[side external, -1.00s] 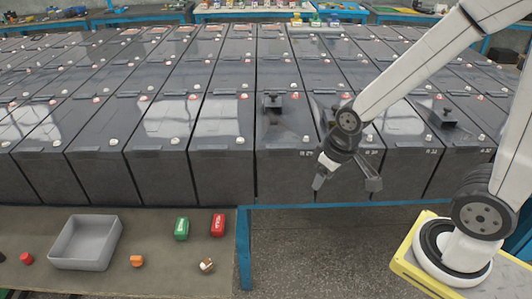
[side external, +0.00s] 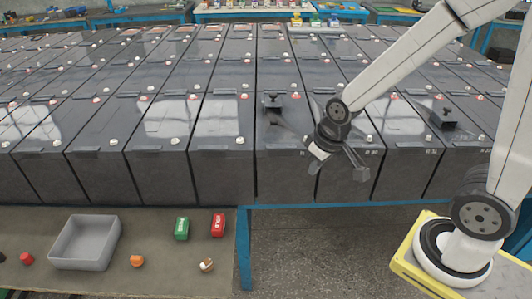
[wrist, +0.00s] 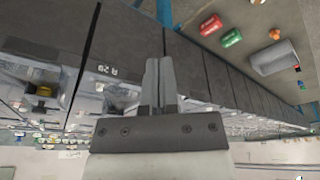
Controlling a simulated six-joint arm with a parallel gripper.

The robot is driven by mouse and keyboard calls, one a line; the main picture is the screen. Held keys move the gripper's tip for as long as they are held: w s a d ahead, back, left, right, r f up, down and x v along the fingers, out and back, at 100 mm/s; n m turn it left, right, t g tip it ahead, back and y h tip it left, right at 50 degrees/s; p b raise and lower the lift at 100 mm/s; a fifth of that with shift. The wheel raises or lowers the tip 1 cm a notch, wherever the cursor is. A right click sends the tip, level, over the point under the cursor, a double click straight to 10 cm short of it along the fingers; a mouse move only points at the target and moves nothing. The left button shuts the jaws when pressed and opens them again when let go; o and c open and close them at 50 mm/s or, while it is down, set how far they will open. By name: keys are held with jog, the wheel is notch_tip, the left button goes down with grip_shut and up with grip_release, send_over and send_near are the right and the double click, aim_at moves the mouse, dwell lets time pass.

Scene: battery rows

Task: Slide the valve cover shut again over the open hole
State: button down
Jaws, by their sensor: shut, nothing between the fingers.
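The dark battery cells (side external: 283,165) stand in tight rows. A small black block with a knob, which looks like a valve cover (side external: 272,101), sits on one cell top left of my wrist. A similar black block (side external: 443,118) sits on a cell to the right. I cannot make out an open hole. My gripper (side external: 358,173) is shut and empty, in front of the near row's front edge. Its closed grey fingers (wrist: 160,75) show in the wrist view beside a cell labelled A 29 (wrist: 107,69). My arm hides part of the cell tops behind it.
A brown bench (side external: 110,284) at the lower left holds a grey tray (side external: 62,259), green (side external: 182,228) and red (side external: 218,225) boxes and small orange items. Blue framing (side external: 245,250) runs along the cells' front. Open floor (side external: 320,250) lies below my gripper.

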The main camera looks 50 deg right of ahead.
jog(key=w+d+r+m+t, duration=0.1)
jog(key=w+d+r, duration=0.15)
jog(key=w, duration=0.45)
jog(key=w+d+r+m+h, duration=0.1)
jog(key=w+d, duration=0.3)
jog(key=w, duration=0.2)
jog(key=w+d+r+t, duration=0.1)
jog(key=w+d, duration=0.2)
jog(key=w, duration=0.4)
notch_tip(320, 180, up, 3)
jog(key=m+t+h, duration=0.2)
jog(key=m, duration=0.1)
send_over(273, 101)
jog(key=shift+s+a, duration=0.15)
jog(key=shift+s, duration=0.2)
jog(key=shift+w+d+r, duration=0.1)
jog(key=shift+w+d, duration=0.2)
jog(key=shift+d, duration=0.1)
jog(key=shift+w, duration=0.1)
jog(key=shift+x, duration=4.95)
jog(key=shift+s+a, duration=0.3)
jog(key=shift+s, duration=0.35)
jog(key=shift+s+a, duration=0.25)
jog(key=shift+s, duration=0.35)
jog(key=shift+s+a, duration=0.3)
jog(key=shift+s, duration=0.35)
jog(key=shift+s, duration=0.1)
